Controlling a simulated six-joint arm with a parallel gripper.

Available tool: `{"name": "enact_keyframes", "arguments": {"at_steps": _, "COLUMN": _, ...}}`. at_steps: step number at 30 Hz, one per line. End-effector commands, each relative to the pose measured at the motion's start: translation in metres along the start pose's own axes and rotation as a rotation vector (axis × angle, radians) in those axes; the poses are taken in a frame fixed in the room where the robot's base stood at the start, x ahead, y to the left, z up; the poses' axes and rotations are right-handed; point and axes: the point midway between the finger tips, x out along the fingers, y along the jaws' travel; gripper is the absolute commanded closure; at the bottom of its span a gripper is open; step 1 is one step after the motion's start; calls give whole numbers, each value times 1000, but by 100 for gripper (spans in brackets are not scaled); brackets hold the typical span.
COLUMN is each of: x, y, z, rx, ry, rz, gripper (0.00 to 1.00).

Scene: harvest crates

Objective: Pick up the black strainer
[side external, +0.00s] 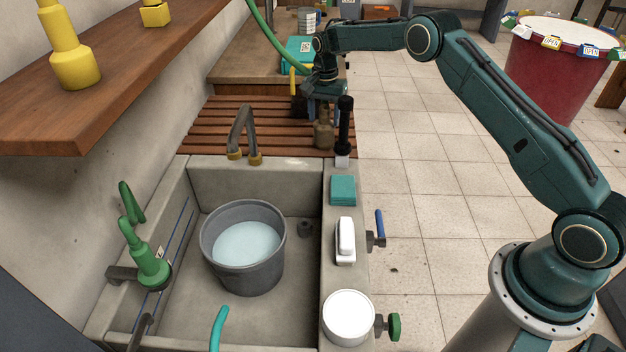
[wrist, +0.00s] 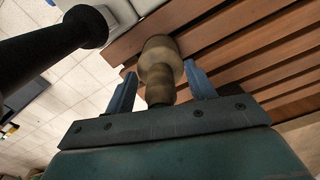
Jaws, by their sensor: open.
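I cannot surely pick out a black strainer. A small dark round piece (side external: 305,228) is on the sink's inner right wall, and a tall black cylinder-like thing (side external: 345,125) stands at the sink's back right corner. A black thing also shows at upper left in the wrist view (wrist: 60,35). My gripper (side external: 323,114) is over the slatted wooden board, just left of the tall black thing. In the wrist view my gripper (wrist: 160,72) is open, with a brown bottle (wrist: 160,62) between its fingers and gaps visible on both sides. The bottle also shows in the side view (side external: 323,134).
The grey sink (side external: 205,175) holds a bucket of water (side external: 225,268). The slatted board (side external: 205,125) is clear at left.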

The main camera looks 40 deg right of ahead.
Motion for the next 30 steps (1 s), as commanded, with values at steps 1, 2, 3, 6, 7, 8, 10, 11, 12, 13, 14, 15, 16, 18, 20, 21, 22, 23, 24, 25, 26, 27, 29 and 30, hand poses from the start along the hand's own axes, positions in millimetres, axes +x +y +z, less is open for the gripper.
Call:
{"name": "enact_keyframes", "arguments": {"at_steps": 1, "x": 0, "y": 0, "z": 0, "rx": 0, "ry": 0, "rz": 0, "gripper": 45}}
{"name": "enact_keyframes", "arguments": {"at_steps": 2, "x": 0, "y": 0, "z": 0, "rx": 0, "ry": 0, "rz": 0, "gripper": 45}}
{"name": "enact_keyframes", "arguments": {"at_steps": 3, "x": 0, "y": 0, "z": 0, "rx": 0, "ry": 0, "rz": 0, "gripper": 45}}
{"name": "enact_keyframes", "arguments": {"at_steps": 6, "x": 0, "y": 0, "z": 0, "rx": 0, "ry": 0, "rz": 0, "gripper": 45}}
{"name": "enact_keyframes", "arguments": {"at_steps": 7, "x": 0, "y": 0, "z": 0, "rx": 0, "ry": 0, "rz": 0, "gripper": 45}}
{"name": "enact_keyframes", "arguments": {"at_steps": 8, "x": 0, "y": 0, "z": 0, "rx": 0, "ry": 0, "rz": 0, "gripper": 45}}
{"name": "enact_keyframes", "arguments": {"at_steps": 10, "x": 0, "y": 0, "z": 0, "rx": 0, "ry": 0, "rz": 0, "gripper": 45}}
{"name": "enact_keyframes", "arguments": {"at_steps": 11, "x": 0, "y": 0, "z": 0, "rx": 0, "ry": 0, "rz": 0, "gripper": 45}}
{"name": "enact_keyframes", "arguments": {"at_steps": 12, "x": 0, "y": 0, "z": 0, "rx": 0, "ry": 0, "rz": 0, "gripper": 45}}
{"name": "enact_keyframes", "arguments": {"at_steps": 13, "x": 0, "y": 0, "z": 0, "rx": 0, "ry": 0, "rz": 0, "gripper": 47}}
{"name": "enact_keyframes", "arguments": {"at_steps": 14, "x": 0, "y": 0, "z": 0, "rx": 0, "ry": 0, "rz": 0, "gripper": 53}}
{"name": "enact_keyframes", "arguments": {"at_steps": 15, "x": 0, "y": 0, "z": 0, "rx": 0, "ry": 0, "rz": 0, "gripper": 61}}
{"name": "enact_keyframes", "arguments": {"at_steps": 16, "x": 0, "y": 0, "z": 0, "rx": 0, "ry": 0, "rz": 0, "gripper": 67}}
{"name": "enact_keyframes", "arguments": {"at_steps": 18, "x": 0, "y": 0, "z": 0, "rx": 0, "ry": 0, "rz": 0, "gripper": 80}}
{"name": "enact_keyframes", "arguments": {"at_steps": 20, "x": 0, "y": 0, "z": 0, "rx": 0, "ry": -1, "rz": 1, "gripper": 92}}
{"name": "enact_keyframes", "arguments": {"at_steps": 21, "x": 0, "y": 0, "z": 0, "rx": 0, "ry": -1, "rz": 1, "gripper": 100}}
{"name": "enact_keyframes", "arguments": {"at_steps": 22, "x": 0, "y": 0, "z": 0, "rx": 0, "ry": -1, "rz": 1, "gripper": 100}}
{"name": "enact_keyframes", "arguments": {"at_steps": 23, "x": 0, "y": 0, "z": 0, "rx": 0, "ry": -1, "rz": 1, "gripper": 100}}
{"name": "enact_keyframes", "arguments": {"at_steps": 24, "x": 0, "y": 0, "z": 0, "rx": 0, "ry": 0, "rz": 0, "gripper": 100}}
{"name": "enact_keyframes", "arguments": {"at_steps": 25, "x": 0, "y": 0, "z": 0, "rx": 0, "ry": 0, "rz": 1, "gripper": 100}}
{"name": "enact_keyframes", "arguments": {"at_steps": 26, "x": 0, "y": 0, "z": 0, "rx": 0, "ry": -1, "rz": 1, "gripper": 100}}
{"name": "enact_keyframes", "arguments": {"at_steps": 27, "x": 0, "y": 0, "z": 0, "rx": 0, "ry": -1, "rz": 1, "gripper": 100}}
{"name": "enact_keyframes", "arguments": {"at_steps": 29, "x": 1, "y": 0, "z": 0, "rx": 0, "ry": -1, "rz": 1, "gripper": 100}}
{"name": "enact_keyframes", "arguments": {"at_steps": 30, "x": 1, "y": 0, "z": 0, "rx": 0, "ry": -1, "rz": 1, "gripper": 100}}
